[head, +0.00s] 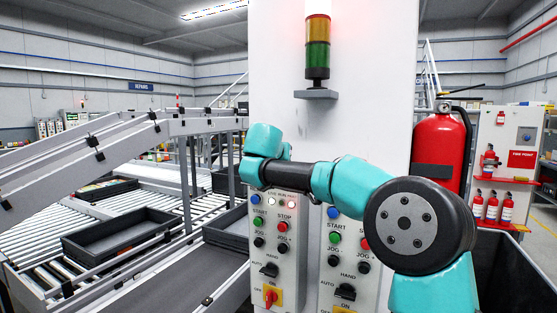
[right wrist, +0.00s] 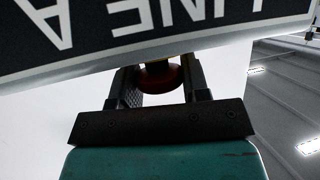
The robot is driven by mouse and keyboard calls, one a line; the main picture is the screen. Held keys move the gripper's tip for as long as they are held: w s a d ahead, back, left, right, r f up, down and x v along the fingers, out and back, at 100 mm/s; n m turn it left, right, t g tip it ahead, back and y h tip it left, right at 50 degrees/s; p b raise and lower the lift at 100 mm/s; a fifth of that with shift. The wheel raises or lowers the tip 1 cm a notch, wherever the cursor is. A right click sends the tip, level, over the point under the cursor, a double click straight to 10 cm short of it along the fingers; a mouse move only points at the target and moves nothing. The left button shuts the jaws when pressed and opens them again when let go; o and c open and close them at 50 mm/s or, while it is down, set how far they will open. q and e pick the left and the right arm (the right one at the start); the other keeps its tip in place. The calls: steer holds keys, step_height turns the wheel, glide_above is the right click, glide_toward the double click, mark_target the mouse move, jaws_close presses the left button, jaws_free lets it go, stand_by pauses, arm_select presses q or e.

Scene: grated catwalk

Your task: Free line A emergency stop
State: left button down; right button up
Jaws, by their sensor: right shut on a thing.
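In the right wrist view a round dark red emergency stop button (right wrist: 160,75) sits between the two black fingers of my right gripper (right wrist: 163,88), which is shut on it. A bit of yellow shows behind the button. A black label (right wrist: 100,47) with white letters reading LINE A, upside down, lies beside it. In the head view my right arm reaches in from the right across the white control cabinet (head: 355,120). There the gripper and the button are hidden behind the arm. My left gripper is in no view.
The grey control panel (head: 295,240) carries start, stop and jog buttons and rotary switches. A stack light (head: 318,55) stands above. A fire extinguisher (head: 438,150) hangs at right. Roller conveyors with a grey tray (head: 120,233) run at left.

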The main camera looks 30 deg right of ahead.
steer(key=shift+r, duration=0.8)
steer(key=o, duration=0.9)
steer(key=shift+a, duration=0.1)
steer(key=v, duration=1.7)
steer(key=shift+s, duration=0.25)
